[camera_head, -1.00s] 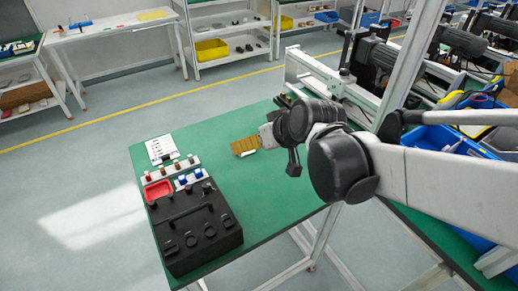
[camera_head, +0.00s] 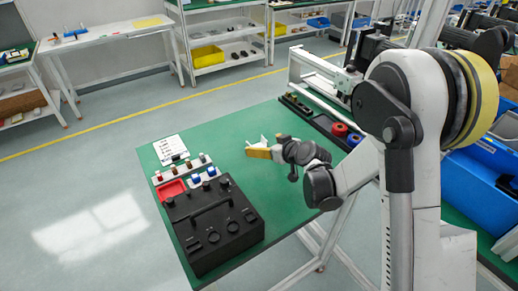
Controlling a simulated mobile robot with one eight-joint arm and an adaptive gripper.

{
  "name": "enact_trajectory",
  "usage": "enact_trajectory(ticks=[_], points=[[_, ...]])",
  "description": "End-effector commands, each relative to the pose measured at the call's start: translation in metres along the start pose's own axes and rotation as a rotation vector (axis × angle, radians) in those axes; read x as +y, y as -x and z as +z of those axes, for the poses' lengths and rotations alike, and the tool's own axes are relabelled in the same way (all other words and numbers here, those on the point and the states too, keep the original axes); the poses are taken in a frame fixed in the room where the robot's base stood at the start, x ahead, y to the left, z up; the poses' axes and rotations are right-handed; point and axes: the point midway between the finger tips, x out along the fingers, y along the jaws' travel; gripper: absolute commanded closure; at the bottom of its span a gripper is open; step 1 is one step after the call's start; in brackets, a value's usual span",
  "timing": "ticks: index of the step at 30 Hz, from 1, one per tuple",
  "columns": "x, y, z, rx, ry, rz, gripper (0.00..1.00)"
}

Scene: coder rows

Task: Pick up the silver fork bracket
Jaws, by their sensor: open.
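My gripper (camera_head: 277,148) is low over the green table, pointing left, right beside a small brown-yellow block (camera_head: 258,153). Pale silver-white shapes show just behind the block, near the fingertips. I cannot tell which of them are the silver fork bracket and which are gripper fingers. The gripper is open; at this size I cannot make out contact with the block or bracket.
A black case (camera_head: 215,225) with a handle stands at the table's front left. Behind it are a red tray (camera_head: 171,190), small coloured parts and a white sheet (camera_head: 170,149). A dark tray (camera_head: 325,125) with red and blue rings lies at the right. The table's middle front is clear.

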Motion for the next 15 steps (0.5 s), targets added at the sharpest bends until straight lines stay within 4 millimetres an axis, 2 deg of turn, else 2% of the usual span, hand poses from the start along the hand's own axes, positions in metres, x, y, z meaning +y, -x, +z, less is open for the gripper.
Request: enact_trajectory(ticks=[1, 8, 15], points=[[-0.001, -0.01, 0.002, 0.0, 0.001, -0.001, 0.1], [0.003, -0.03, 0.003, 0.0, 0.0, 0.0, 0.1], [0.008, -0.067, 0.006, 0.0, 0.001, 0.0, 0.1]])
